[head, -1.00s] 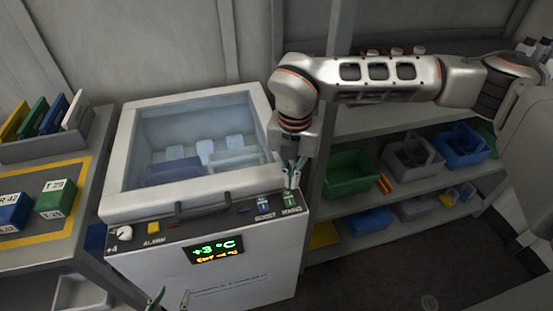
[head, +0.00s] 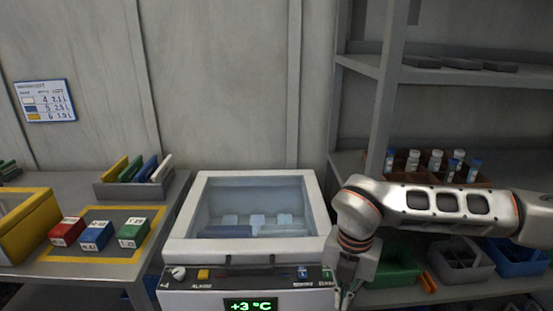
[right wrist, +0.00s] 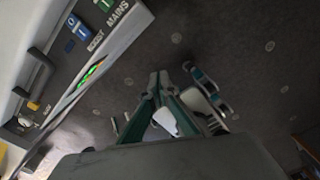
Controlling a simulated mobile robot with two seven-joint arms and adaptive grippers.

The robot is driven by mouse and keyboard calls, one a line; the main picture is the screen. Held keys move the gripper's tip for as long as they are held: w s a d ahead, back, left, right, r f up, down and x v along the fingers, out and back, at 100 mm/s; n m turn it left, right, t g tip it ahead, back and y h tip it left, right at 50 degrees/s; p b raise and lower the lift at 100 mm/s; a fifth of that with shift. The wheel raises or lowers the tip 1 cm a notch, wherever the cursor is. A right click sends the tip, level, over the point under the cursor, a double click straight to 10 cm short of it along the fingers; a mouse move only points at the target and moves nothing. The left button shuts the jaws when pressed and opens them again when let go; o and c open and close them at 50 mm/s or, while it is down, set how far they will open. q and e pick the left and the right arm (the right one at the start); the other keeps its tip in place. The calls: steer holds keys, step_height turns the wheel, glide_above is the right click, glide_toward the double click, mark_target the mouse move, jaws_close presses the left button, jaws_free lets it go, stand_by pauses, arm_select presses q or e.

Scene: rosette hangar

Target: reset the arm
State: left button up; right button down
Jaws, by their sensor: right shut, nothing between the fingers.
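My right gripper (head: 345,290) hangs at the right front corner of the cooler (head: 190,232), beside its control panel (head: 240,275). Its fingertips are together and hold nothing. In the right wrist view the shut fingers (right wrist: 160,80) point over the dark floor, with the panel off to the left. There the blue BOOST switch (right wrist: 78,26) and the green MAINS switch (right wrist: 106,5) show clear of the fingers. My left gripper is outside the head view. Teal and grey finger-like parts lie beyond my right fingers in the wrist view; I cannot tell their state.
A shelf unit (head: 385,110) stands close on the right, with a green bin (head: 400,270) and a rack of vials near my arm. On the left a table (head: 80,180) carries red, blue and green boxes and a yellow bin (head: 30,225).

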steer(key=s+a+f+n+g+y, duration=0.1)
steer(key=s+a+n+g+y, duration=0.5)
steer(key=s+a, duration=0.85)
steer(key=s+a+r+m+y, duration=0.2)
steer(key=a+r+m+y, duration=0.2)
steer(key=a+r+y, duration=0.8)
steer(key=w+d+m+t+y, duration=0.4)
steer(key=w+m+t, duration=0.65)
steer(key=t, duration=0.25)
steer(key=w+d+f+m+t+h, duration=0.6)
steer(key=d+f+m+t+h, duration=0.3)
steer(key=d+f+m, duration=0.15)
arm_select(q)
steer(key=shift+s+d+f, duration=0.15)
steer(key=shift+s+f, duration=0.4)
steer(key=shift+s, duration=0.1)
arm_select(e)
steer(key=s+d+f+m+g+h, duration=0.1)
steer(key=s+d+f+m+h, duration=0.1)
steer(key=d+f, duration=0.4)
steer(key=s+d+f+m+g+h, duration=0.2)
steer(key=s+d+f+h, duration=0.3)
steer(key=f, duration=0.7)
steer(key=s+d+f+m+g+h, duration=0.2)
steer(key=s+d+f+m+h, duration=0.1)
steer(key=s+d+f, duration=0.4)
step_height(320, 180, down, 2)
steer(key=shift+s+f, duration=0.1)
steer(key=shift+s, duration=0.05)
